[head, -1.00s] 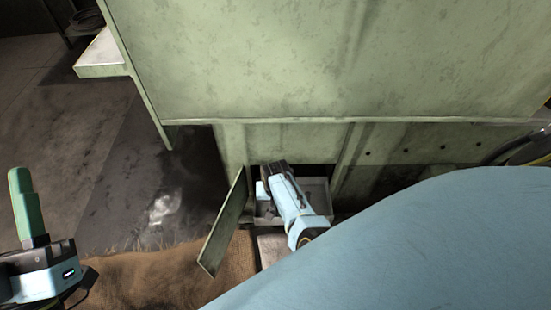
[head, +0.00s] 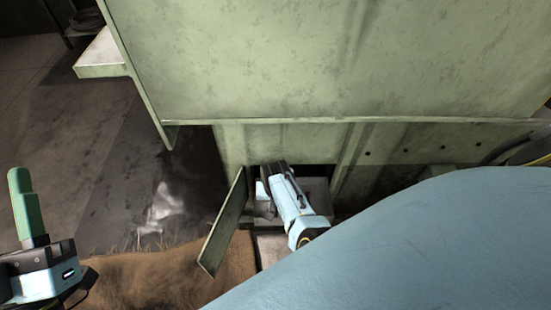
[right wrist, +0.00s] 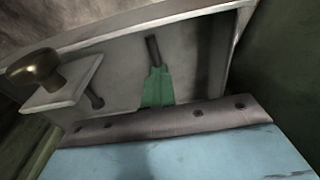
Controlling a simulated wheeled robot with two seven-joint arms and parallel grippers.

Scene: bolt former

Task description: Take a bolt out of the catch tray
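My right gripper (right wrist: 157,88) reaches into the grey catch tray (right wrist: 200,62) in the right wrist view. Its green finger shows as one piece, so the gap between the fingers is hidden. A dark bolt (right wrist: 153,50) lines up with the fingertip and sticks out beyond it; I cannot tell whether it is gripped. A second dark bolt (right wrist: 95,97) lies to the left, beside a plate with a brass knob. In the head view the right gripper (head: 268,195) is at the tray (head: 318,190), its fingertips hidden. My left gripper (head: 28,205) is far left, away from the tray, its green fingers overlapping.
The green machine body (head: 330,70) overhangs the tray opening. A narrow door (head: 222,225) hangs open just left of the tray. A brown mat (head: 160,275) lies on the floor in front. The floor further left is clear.

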